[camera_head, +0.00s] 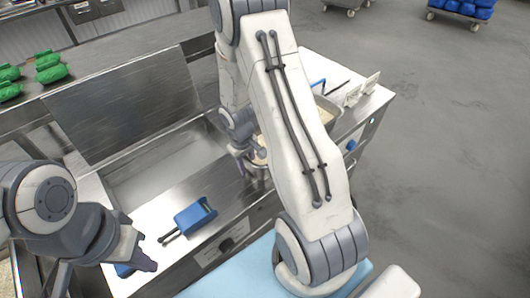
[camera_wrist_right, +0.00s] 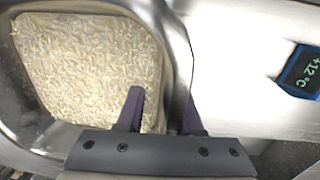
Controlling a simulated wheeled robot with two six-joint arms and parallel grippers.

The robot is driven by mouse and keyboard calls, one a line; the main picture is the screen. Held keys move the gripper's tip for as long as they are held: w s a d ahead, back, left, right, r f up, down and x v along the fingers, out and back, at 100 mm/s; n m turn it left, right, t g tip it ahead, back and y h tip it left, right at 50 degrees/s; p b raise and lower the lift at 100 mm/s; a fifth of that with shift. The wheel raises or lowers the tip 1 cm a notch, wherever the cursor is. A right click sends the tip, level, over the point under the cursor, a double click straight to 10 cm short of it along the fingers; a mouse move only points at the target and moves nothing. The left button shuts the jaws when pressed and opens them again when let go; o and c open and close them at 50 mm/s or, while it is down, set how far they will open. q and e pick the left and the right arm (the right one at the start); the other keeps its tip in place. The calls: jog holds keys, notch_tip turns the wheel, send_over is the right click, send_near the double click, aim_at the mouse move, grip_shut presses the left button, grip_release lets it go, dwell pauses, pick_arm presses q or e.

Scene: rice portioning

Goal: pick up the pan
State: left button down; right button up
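The metal pan (camera_wrist_right: 178,48) holds white rice (camera_wrist_right: 88,62) and fills the left of the right wrist view. My right gripper (camera_wrist_right: 160,115) is open astride the pan's near-right wall: one purple finger is inside over the rice, the other is outside, partly hidden by the rim. A gap shows between the inner finger and the wall. In the head view, my right arm hides much of the pan, and a little rice (camera_head: 259,153) shows beside it. My left gripper (camera_head: 143,262) is at the lower left, away from the pan; its finger opening is unclear.
A blue scoop (camera_head: 195,215) with a dark handle lies on the steel counter near my left gripper. An empty steel basin (camera_head: 165,165) is behind it. A blue-framed display reading +12 °C (camera_wrist_right: 302,70) is right of the pan. Green packs (camera_head: 48,68) stand far left.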

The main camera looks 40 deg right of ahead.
grip_shut()
jog(key=shift+w+r, duration=0.1)
dwell(1.1)
